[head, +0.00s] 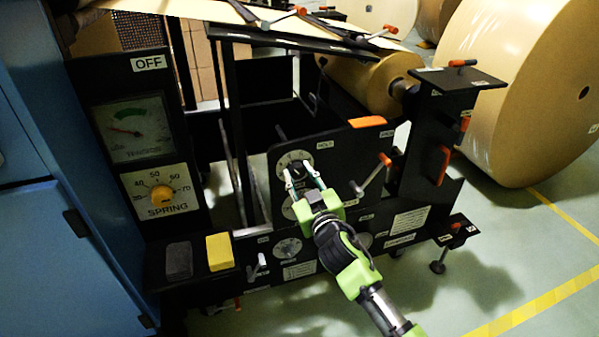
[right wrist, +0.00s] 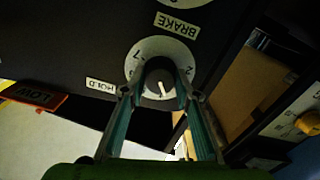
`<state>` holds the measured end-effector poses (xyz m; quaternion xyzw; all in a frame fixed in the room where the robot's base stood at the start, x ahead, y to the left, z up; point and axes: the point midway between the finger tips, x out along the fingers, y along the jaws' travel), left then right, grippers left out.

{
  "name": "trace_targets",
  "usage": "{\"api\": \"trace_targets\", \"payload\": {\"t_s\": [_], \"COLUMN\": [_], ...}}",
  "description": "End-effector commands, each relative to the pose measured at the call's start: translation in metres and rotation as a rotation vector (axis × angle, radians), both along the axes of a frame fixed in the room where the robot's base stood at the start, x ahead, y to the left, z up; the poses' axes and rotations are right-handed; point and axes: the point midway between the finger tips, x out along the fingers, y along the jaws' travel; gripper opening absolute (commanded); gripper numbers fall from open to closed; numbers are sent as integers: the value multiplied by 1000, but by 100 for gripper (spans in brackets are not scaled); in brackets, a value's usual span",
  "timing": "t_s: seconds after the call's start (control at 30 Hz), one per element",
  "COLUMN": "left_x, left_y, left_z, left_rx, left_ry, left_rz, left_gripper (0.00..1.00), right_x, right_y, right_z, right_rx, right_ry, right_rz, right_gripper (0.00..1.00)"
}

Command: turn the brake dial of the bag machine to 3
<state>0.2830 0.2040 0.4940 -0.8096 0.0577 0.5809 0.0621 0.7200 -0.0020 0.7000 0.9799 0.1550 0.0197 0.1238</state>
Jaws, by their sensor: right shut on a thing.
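The brake dial (head: 294,159) is a round white-faced dial on the black panel of the bag machine (head: 345,160). In the right wrist view its white face (right wrist: 137,66) carries numbers, and the BRAKE label (right wrist: 177,25) is beside it. My right gripper (head: 301,174) reaches the dial from the front. In the right wrist view its two fingers (right wrist: 154,92) are shut on the dark knob (right wrist: 158,76), one on each side. A white pointer line shows on the knob; the number it points to cannot be read. My left gripper is not in view.
A crank handle (head: 371,174) sticks out right of the dial. A second white dial (head: 288,247) sits lower on the panel. Left are the SPRING dial (head: 160,193), a yellow block (head: 219,251) and a grey block (head: 179,260). A big paper roll (head: 530,85) stands at the right.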

Motion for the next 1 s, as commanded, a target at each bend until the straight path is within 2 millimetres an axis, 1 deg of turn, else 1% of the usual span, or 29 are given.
{"api": "trace_targets", "payload": {"t_s": [0.03,0.3,0.5,0.67,0.77,0.9,1.0], "left_x": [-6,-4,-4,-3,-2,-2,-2], "left_y": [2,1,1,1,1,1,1], "left_z": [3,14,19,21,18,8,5], "left_rx": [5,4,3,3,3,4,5], "left_ry": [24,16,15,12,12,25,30], "left_rz": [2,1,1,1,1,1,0], "left_gripper": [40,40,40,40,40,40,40], "right_x": [0,0,0,0,0,0,0], "right_y": [0,0,0,0,0,0,0], "right_z": [1,1,0,-1,-1,-1,-1], "right_rx": [-39,-256,-381,-451,-480,-502,-509], "right_ry": [-9,-81,-120,-144,-153,-161,-163], "right_rz": [0,0,0,0,0,0,0], "right_gripper": [7,7,7,7,7,7,7]}}
